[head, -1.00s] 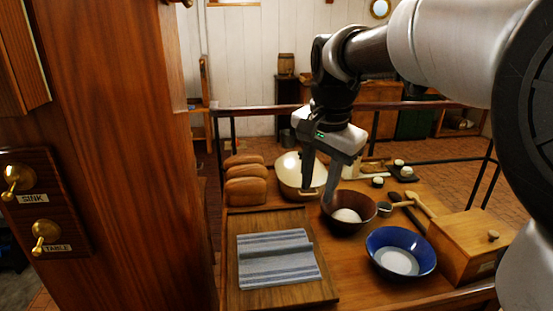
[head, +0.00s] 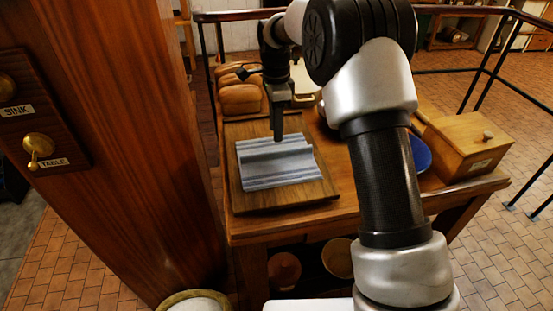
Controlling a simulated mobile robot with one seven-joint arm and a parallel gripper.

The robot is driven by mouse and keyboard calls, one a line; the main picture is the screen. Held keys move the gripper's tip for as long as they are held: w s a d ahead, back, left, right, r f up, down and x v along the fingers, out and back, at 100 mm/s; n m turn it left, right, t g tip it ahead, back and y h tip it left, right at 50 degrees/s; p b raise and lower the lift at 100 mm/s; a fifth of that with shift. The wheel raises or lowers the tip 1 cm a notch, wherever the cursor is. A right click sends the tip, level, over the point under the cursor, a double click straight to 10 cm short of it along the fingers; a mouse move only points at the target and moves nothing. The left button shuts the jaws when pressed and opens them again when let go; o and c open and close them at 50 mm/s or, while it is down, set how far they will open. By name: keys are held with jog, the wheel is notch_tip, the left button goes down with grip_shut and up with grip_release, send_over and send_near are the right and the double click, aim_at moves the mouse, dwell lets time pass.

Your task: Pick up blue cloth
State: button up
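The blue cloth (head: 282,168) is a folded, blue-grey and white striped cloth. It lies flat on a wooden board (head: 312,193) at the left end of the table. My gripper (head: 278,138) points down over the far edge of the cloth, in front of the bread. The fingers overlap in this view, so I cannot see a gap between them or whether they touch the cloth. Nothing shows held in them.
Bread loaves (head: 240,97) sit behind the board. A wooden box (head: 465,143) stands at the table's right end. A blue bowl (head: 421,154) is mostly hidden behind my arm.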

aim_at(277, 151)
notch_tip(277, 151, down, 9)
jog(key=shift+w+d+r, duration=0.1)
jog(key=shift+r, duration=0.1)
grip_shut()
dwell(0.3)
